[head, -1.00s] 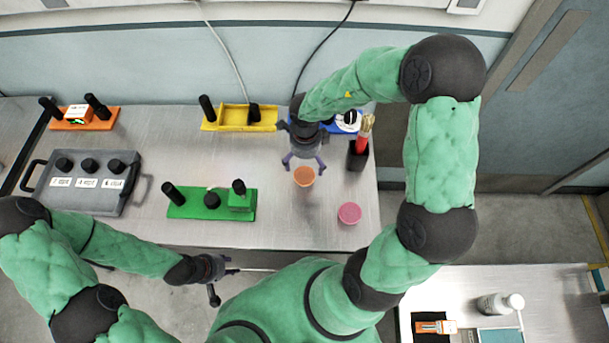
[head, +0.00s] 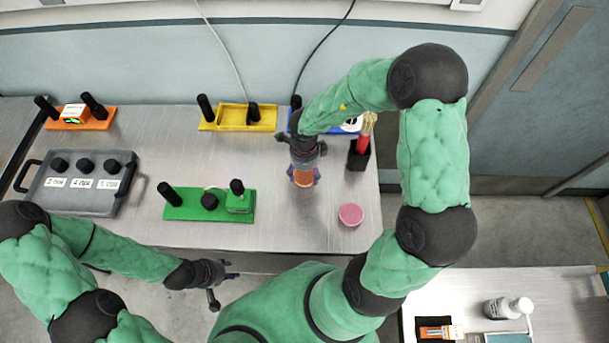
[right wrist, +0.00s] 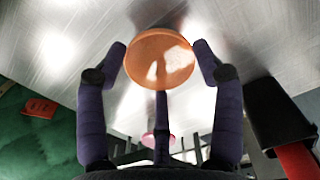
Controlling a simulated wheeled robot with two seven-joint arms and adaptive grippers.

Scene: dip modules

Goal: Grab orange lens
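The orange lens (head: 303,178) is a flat round disc at the right part of the steel table. My right gripper (head: 304,175) is over it, with fingers on both sides of the lens.
A pink lens (head: 350,215) lies to the front right. A black holder (head: 358,156) with a red-handled brush stands close to the right gripper. A green fixture (head: 190,206), a yellow fixture (head: 233,118), an orange fixture (head: 60,125) and a grey tray (head: 52,199) stand further left.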

